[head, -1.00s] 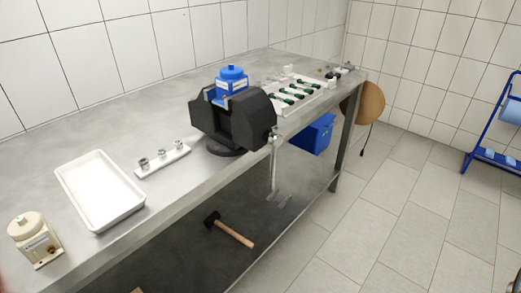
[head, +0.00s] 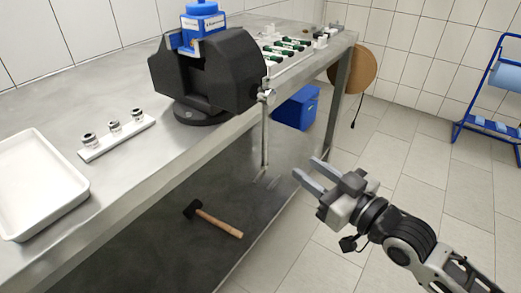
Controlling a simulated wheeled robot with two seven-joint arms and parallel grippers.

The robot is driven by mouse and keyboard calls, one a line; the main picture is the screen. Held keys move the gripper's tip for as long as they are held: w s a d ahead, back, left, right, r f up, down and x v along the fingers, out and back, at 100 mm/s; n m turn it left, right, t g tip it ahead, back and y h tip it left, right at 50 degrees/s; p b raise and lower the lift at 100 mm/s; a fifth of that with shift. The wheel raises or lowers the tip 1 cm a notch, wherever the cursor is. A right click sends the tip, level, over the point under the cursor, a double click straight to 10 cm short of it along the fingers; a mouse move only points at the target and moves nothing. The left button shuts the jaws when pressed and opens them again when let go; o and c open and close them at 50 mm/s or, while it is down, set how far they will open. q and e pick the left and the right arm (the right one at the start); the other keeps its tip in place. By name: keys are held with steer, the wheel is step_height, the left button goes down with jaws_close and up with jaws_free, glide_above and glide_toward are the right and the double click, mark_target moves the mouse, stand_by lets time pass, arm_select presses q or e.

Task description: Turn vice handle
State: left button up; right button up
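The black vice (head: 208,72) stands on the steel bench near its front edge. A blue pump (head: 203,22) with a blue cap sits in its jaws. The vice handle (head: 265,135) is a thin metal bar hanging nearly vertical from the screw end, in front of the bench edge. My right gripper (head: 309,176) is open and empty, right of the handle's lower part and apart from it. Its two grey fingers point left toward the handle. My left gripper is not in view.
The steel bench (head: 100,85) holds a white tray (head: 40,180), a white strip with metal fittings (head: 117,136) and a rack with green-ended parts (head: 290,50). A hammer (head: 215,220) lies on the lower shelf. A blue bin (head: 296,108) is behind the handle.

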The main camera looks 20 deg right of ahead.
mark_target(263, 127)
steer(key=x, duration=1.5)
steer(key=shift+w+a, duration=0.2)
steer(key=shift+w, duration=0.15)
steer(key=shift+r, duration=0.15)
jaws_close()
